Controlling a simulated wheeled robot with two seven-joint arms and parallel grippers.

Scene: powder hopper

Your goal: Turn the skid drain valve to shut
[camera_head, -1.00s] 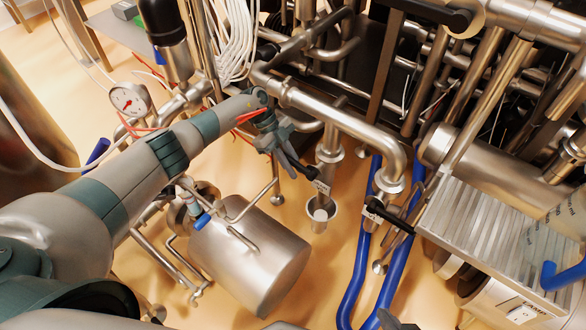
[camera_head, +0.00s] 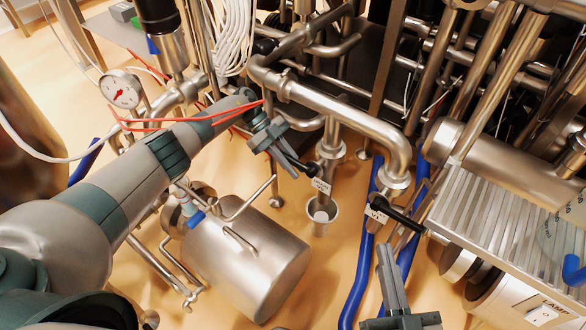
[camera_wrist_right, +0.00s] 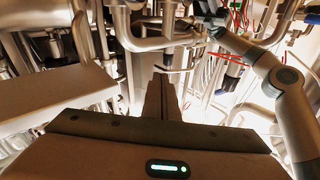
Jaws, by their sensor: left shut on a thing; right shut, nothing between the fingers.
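A tagged valve with a short black handle (camera_head: 312,171) sits on a vertical steel pipe above a small open steel cup (camera_head: 320,213). Its white tag (camera_head: 321,186) is too small to read. My left gripper (camera_head: 297,170) is shut on this black handle, and its fingers hide part of it. A second valve with a longer black handle (camera_head: 404,222) and a white tag (camera_head: 376,212) is to the right, with no gripper on it. My right gripper (camera_head: 388,254) is shut and empty, below that second handle in the picture. Its fingers also show in the right wrist view (camera_wrist_right: 160,92).
A steel tank (camera_head: 250,258) stands below my left arm. Blue hoses (camera_head: 357,284) run down the floor beside the cup. A ribbed steel housing (camera_head: 490,225) is at the right. A bent steel pipe (camera_head: 340,117) passes above the valves.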

